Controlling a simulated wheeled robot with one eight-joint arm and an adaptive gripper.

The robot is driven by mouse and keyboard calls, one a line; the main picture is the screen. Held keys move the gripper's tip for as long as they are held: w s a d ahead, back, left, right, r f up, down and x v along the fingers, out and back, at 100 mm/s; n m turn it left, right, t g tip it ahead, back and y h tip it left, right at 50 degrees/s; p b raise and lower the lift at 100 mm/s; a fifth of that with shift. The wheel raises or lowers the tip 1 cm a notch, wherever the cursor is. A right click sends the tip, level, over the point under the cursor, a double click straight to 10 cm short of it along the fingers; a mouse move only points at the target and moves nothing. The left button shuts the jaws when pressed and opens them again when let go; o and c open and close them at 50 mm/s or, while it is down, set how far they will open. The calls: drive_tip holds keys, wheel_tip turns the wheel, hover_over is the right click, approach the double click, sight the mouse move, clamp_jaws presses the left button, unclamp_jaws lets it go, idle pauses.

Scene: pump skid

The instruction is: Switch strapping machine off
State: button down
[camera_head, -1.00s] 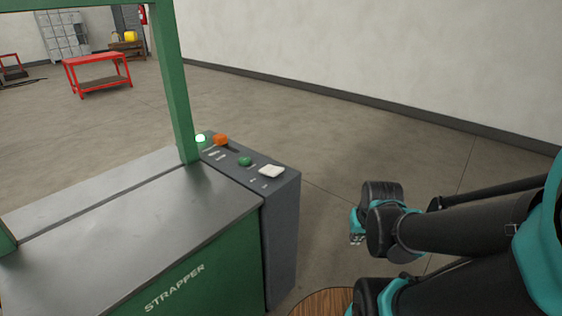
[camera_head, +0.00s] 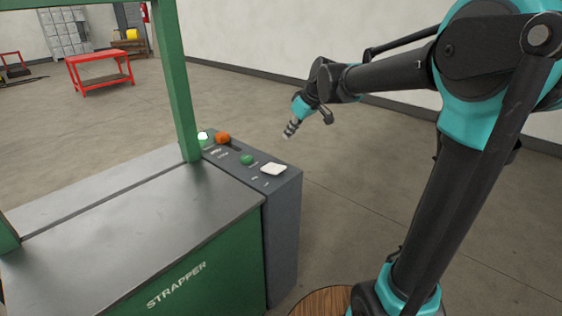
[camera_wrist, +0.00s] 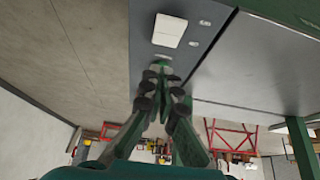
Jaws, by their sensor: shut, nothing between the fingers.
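The strapping machine (camera_head: 150,230) is a green cabinet marked STRAPPER with a grey metal top and a green arch. Its dark grey control panel (camera_head: 284,205) is on the right side. On the panel are a lit pale-green lamp (camera_head: 203,138), an orange control (camera_head: 223,138), a green button (camera_head: 247,160) and a white rocker or plate (camera_head: 273,169). My gripper (camera_head: 287,136) is shut and empty, in the air above and to the right of the panel.
A red workbench (camera_head: 100,70) stands at the back left, with a grey locker (camera_head: 67,40) beyond. A round wooden top (camera_head: 322,301) is at the bottom, close to the machine. The floor (camera_head: 380,190) right of the machine is clear.

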drive_tip(key=shift+f, duration=0.1)
hover_over(279, 167)
wheel_tip(279, 167, down, 8)
drive_tip(key=shift+f, duration=0.15)
drive_tip(key=f, duration=0.3)
drive_tip(key=shift+s+d+f, duration=0.1)
drive_tip(key=shift+s+d, duration=0.05)
drive_tip(key=shift+d, duration=0.15)
drive_tip(key=shift+s+d+f, duration=0.1)
drive_tip(key=shift+f, duration=0.4)
drive_tip(key=shift+s+d+f+t+y, duration=0.2)
drive_tip(key=shift+d+f+t+y, duration=0.1)
drive_tip(key=shift+f+t+y, duration=0.25)
drive_tip(key=shift+a+r, duration=0.1)
drive_tip(key=shift+a, duration=0.05)
